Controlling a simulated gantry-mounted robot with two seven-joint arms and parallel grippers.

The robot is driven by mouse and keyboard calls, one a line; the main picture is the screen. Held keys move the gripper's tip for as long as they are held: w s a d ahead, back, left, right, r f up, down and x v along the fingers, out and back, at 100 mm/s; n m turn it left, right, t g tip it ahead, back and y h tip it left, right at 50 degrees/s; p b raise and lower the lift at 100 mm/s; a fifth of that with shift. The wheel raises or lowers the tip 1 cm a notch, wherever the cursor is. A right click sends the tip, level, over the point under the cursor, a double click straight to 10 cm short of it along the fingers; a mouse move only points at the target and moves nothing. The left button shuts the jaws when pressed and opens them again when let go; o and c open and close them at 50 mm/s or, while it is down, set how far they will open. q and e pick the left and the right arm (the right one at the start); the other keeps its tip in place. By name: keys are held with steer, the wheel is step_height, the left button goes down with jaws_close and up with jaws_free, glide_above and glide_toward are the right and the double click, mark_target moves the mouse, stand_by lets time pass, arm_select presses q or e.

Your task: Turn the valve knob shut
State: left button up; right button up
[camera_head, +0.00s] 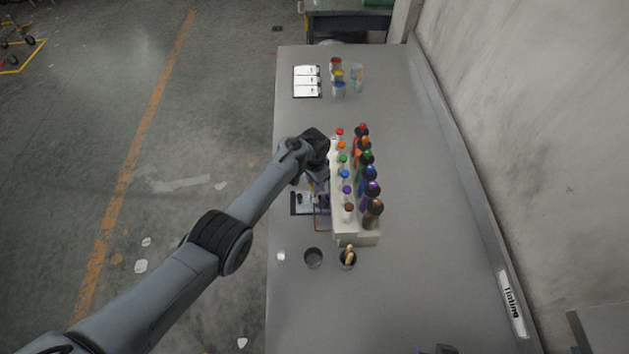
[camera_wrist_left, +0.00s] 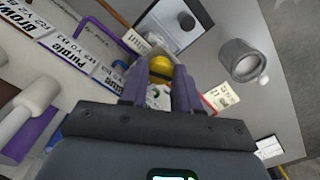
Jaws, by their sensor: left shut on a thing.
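My left gripper (camera_head: 317,183) reaches down at the left side of the bottle rack (camera_head: 357,239). In the left wrist view the two purple-grey fingers of this gripper (camera_wrist_left: 161,78) are closed around a rounded yellow knob (camera_wrist_left: 160,67). A pale surface with small green and red marks shows between the fingers. The fingers hide the knob's sides, and I cannot read how far it is turned. In the head view my wrist mostly covers the knob. My right gripper is not in view.
Several bottles with coloured caps (camera_head: 372,188) stand on the rack. A black-and-white device (camera_head: 301,204) sits beside it, and a dark cup (camera_head: 313,258) is in front. The bench's right side is clear.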

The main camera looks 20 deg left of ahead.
arm_select(q)
steer(key=shift+m, duration=2.2)
steer(key=o, duration=1.1)
steer(key=shift+c, duration=0.2)
steer(key=shift+r, duration=0.1)
step_height(320, 180, up, 11)
steer(key=p, duration=0.3)
steer(key=shift+f, duration=0.2)
